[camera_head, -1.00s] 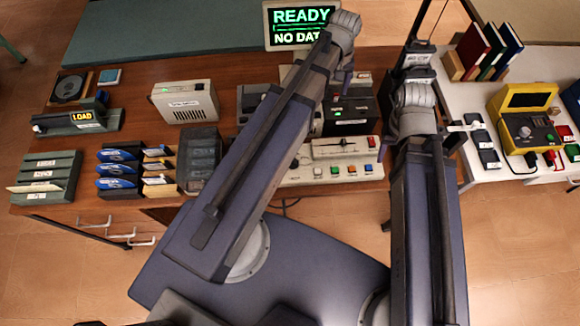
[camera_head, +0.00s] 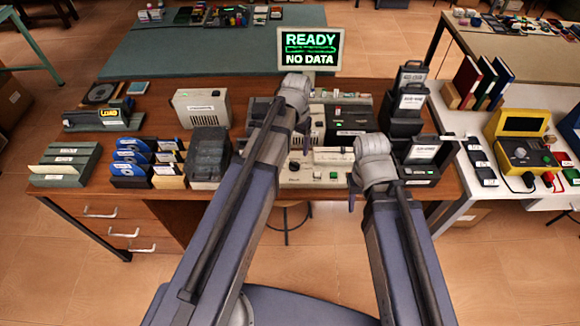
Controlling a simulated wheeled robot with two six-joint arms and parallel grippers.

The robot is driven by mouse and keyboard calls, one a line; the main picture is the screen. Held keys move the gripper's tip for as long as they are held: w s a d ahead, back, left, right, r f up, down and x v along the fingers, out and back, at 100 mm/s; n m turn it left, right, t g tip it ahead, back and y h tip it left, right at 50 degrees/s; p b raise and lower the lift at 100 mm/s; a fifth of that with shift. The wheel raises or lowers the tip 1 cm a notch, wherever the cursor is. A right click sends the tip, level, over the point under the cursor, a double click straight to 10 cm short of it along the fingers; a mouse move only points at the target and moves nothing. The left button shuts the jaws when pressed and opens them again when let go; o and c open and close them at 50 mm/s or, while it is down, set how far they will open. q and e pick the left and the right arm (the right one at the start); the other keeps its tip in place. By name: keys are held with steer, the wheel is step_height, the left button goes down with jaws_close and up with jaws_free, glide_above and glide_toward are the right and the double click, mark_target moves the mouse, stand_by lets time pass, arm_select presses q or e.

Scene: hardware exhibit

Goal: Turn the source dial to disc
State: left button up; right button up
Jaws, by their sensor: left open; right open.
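A cream control panel (camera_head: 315,180) sits at the front edge of the wooden desk, with a small dark round knob (camera_head: 294,166) near its left end and a green button (camera_head: 333,175). The knob may be the source dial; its markings are too small to read. A monitor (camera_head: 310,49) behind shows "READY" and "NO DATA". My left gripper (camera_head: 304,126) is open, above and behind the panel, partly hidden by its own wrist. My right gripper (camera_head: 352,196) is open near the panel's right end. My arms cover parts of the panel.
A beige speaker box (camera_head: 201,107), disc sleeves (camera_head: 132,158) and a grey rack (camera_head: 208,155) stand left. Black labelled boxes (camera_head: 408,100) stand right of the panel. A yellow meter (camera_head: 524,145) is on the white table.

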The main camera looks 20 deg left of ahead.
mark_target(295, 165)
arm_select(q)
steer(key=shift+f, duration=0.3)
step_height(295, 165, down, 7)
steer(key=b, duration=0.8)
steer(key=shift+f, duration=0.2)
jaws_close()
